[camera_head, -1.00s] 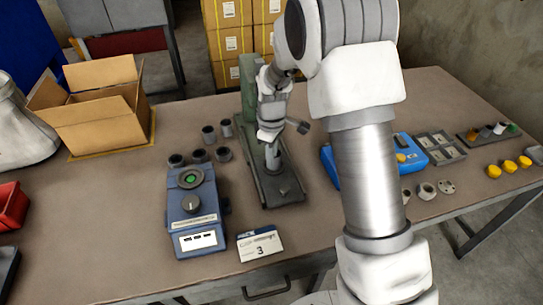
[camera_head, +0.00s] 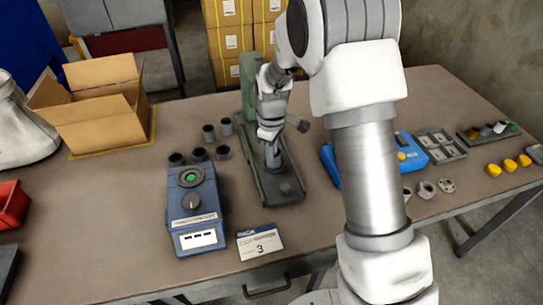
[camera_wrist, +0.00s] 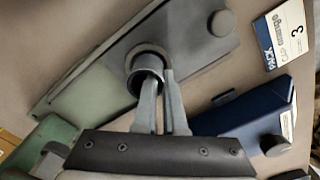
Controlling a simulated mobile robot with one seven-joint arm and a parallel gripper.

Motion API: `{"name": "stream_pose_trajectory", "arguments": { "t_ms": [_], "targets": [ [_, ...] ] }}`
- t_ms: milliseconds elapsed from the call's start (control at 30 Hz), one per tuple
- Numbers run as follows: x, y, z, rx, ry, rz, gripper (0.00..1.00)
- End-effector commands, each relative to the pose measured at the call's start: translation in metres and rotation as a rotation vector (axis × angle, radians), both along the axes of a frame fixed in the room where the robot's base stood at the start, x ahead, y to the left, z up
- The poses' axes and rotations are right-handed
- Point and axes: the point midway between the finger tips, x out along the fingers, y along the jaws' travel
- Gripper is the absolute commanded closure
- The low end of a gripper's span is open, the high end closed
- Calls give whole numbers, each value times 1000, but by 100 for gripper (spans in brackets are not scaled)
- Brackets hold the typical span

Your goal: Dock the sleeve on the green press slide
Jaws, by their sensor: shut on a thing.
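The green press (camera_head: 248,88) stands at the back middle of the table. Its long grey-green slide plate (camera_head: 282,188) runs toward the front and also shows in the wrist view (camera_wrist: 95,95). My gripper (camera_head: 272,158) points down over this plate. In the wrist view my gripper (camera_wrist: 162,85) is shut on a grey sleeve (camera_wrist: 146,82). The sleeve is at a round collar on the plate and overlaps it in the picture. I cannot tell how far down the sleeve sits, as the fingers hide part of it.
A blue device (camera_head: 195,210) with a green-centred ring and knob stands to the left. Several dark cylinders (camera_head: 208,133) stand behind it. A card (camera_head: 260,242) marked 3 lies in front. A cardboard box (camera_head: 95,115) is at the left; a blue fixture (camera_head: 408,152) is at the right.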

Motion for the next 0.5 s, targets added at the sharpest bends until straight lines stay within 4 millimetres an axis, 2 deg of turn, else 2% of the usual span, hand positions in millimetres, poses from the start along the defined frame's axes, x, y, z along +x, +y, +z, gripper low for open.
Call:
{"name": "stream_pose_trajectory", "arguments": {
  "t_ms": [500],
  "targets": [
    [0, 0, -3, 1, 0, -1, 100]
  ]
}}
